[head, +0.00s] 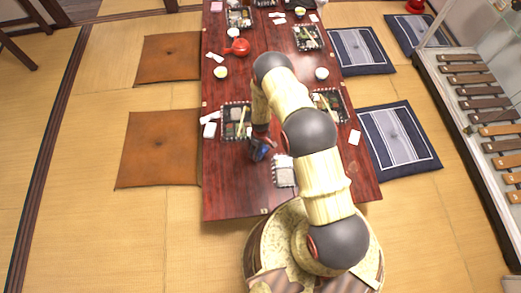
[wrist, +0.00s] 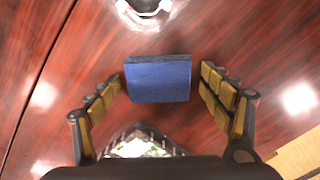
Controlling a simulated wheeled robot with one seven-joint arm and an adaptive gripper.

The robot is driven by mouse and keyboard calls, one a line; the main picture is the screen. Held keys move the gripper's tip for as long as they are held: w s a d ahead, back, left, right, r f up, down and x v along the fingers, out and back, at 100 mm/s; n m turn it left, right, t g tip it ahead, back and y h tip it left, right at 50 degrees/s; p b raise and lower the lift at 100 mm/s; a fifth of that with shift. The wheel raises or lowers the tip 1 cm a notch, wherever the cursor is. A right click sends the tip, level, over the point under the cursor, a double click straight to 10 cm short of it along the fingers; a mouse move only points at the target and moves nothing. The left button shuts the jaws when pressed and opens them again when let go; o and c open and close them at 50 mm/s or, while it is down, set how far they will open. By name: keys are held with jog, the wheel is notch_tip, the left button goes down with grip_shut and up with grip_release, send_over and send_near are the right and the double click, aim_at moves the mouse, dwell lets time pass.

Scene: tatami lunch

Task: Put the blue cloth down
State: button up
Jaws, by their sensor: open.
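The blue cloth (wrist: 158,80) is a small folded block, seen in the wrist view between the two fingers of my gripper (wrist: 162,77). The fingers stand apart, with a gap on each side of the cloth. The dark red table (wrist: 240,35) shows around it; I cannot tell whether the cloth lies flat on the wood. In the head view the cloth (head: 260,151) shows as a small blue patch below my gripper (head: 262,140), over the near left part of the table (head: 228,185), partly hidden by my arm.
A lunch tray (head: 223,122) lies left of my gripper, with white pieces beside it. A tray with a white content (head: 284,172) is to the right. A red teapot (head: 238,46) stands farther back. The near left table corner is bare. Cushions (head: 160,150) flank the table.

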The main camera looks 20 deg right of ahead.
jog(key=shift+r, duration=0.1)
notch_tip(320, 180, up, 12)
jog(key=p, duration=0.5)
notch_tip(320, 180, up, 42)
jog(key=m+t, duration=0.3)
send_over(260, 150)
jog(key=s+r+m+t, duration=0.1)
jog(key=s+r, duration=0.5)
jog(key=r, duration=0.2)
jog(key=s+r+m, duration=0.1)
jog(key=s+r, duration=0.4)
jog(key=r, duration=0.3)
jog(key=s+r+m, duration=0.1)
jog(key=s+r, duration=0.1)
jog(key=s, duration=0.5)
jog(key=s+r+t, duration=0.1)
jog(key=s+r, duration=0.2)
jog(key=s, duration=0.5)
jog(key=shift+s+d+m+t, duration=0.15)
jog(key=shift+s+m+t, duration=0.15)
jog(key=shift+m, duration=0.1)
